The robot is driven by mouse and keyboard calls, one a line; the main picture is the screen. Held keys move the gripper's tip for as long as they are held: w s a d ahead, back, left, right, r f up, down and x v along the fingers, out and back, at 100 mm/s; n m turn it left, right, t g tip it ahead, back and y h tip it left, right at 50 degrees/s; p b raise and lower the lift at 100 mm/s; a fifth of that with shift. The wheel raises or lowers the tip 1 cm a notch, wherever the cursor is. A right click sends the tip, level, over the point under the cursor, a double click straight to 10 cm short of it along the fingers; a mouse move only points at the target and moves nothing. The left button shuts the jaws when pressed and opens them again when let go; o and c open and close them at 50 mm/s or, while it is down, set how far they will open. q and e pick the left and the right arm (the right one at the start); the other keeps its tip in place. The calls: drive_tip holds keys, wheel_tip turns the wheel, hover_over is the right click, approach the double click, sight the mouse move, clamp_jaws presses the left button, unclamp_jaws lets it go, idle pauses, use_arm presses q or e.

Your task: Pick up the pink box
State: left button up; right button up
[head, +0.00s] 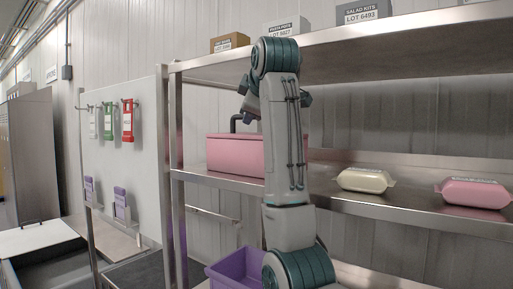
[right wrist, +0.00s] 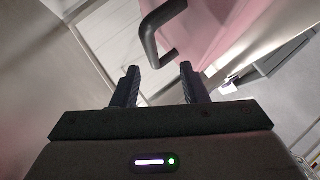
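The pink box (head: 230,155) stands on the middle steel shelf, its right part hidden behind my right arm. A black bent handle (head: 236,120) rises at its top. In the right wrist view the pink box (right wrist: 215,25) fills the upper right, and its black handle (right wrist: 152,30) hangs just beyond my fingertips. My right gripper (right wrist: 158,80) is open and empty, with the end of the handle ahead of the gap between its fingers, apart from them. In the head view the right gripper is mostly hidden behind the arm. My left gripper is not in view.
The middle shelf (head: 335,199) also holds a cream pack (head: 365,180) and a pink pack (head: 473,192). The upper shelf (head: 420,45) with labelled boxes is above. A purple crate (head: 228,272) is below. A steel post (head: 177,170) and white panel (head: 125,165) stand left.

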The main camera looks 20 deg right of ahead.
drive_tip(key=w+p, duration=0.1)
drive_tip(key=w, duration=0.2)
drive_tip(key=p+x, duration=0.3)
drive_tip(key=x, duration=0.1)
drive_tip(key=shift+w, duration=0.2)
drive_tip(key=shift+w+d+f, duration=0.1)
drive_tip(key=shift+w+f, duration=0.15)
drive_tip(key=shift+s+r, duration=0.1)
drive_tip(key=shift+s, duration=0.05)
drive_tip(key=shift+c, duration=0.9)
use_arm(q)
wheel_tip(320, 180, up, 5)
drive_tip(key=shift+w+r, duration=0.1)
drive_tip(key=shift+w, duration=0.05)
use_arm(e)
clamp_jaws()
drive_tip(key=shift+s+r, duration=0.1)
